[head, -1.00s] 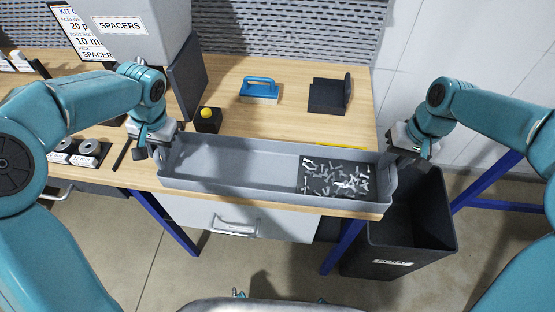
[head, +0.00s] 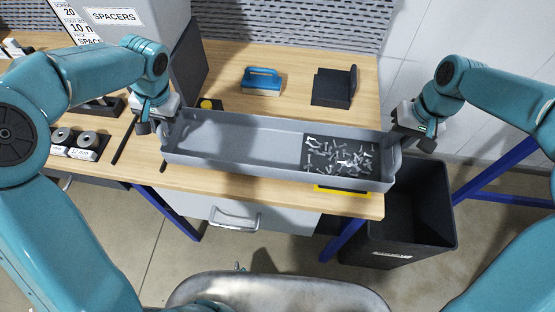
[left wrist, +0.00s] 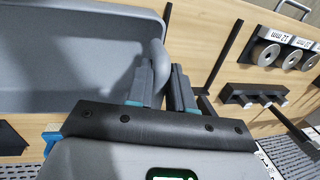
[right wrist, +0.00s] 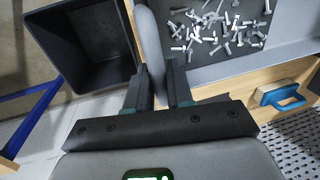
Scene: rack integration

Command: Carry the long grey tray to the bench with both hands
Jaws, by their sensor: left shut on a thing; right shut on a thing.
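The long grey tray (head: 240,137) is over the wooden bench (head: 215,180) in the head view, with screws (head: 340,157) on a dark patch at its right end. The tray looks roughly level. Whether it touches the bench top is hard to tell.
A black bin (head: 410,220) stands on the floor at the bench's right end. A blue-handled tool (head: 262,80) and a black bracket (head: 333,87) lie behind the tray. A yellow-edged dark item (head: 342,191) shows at the tray's front. Spools (head: 88,139) sit at left.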

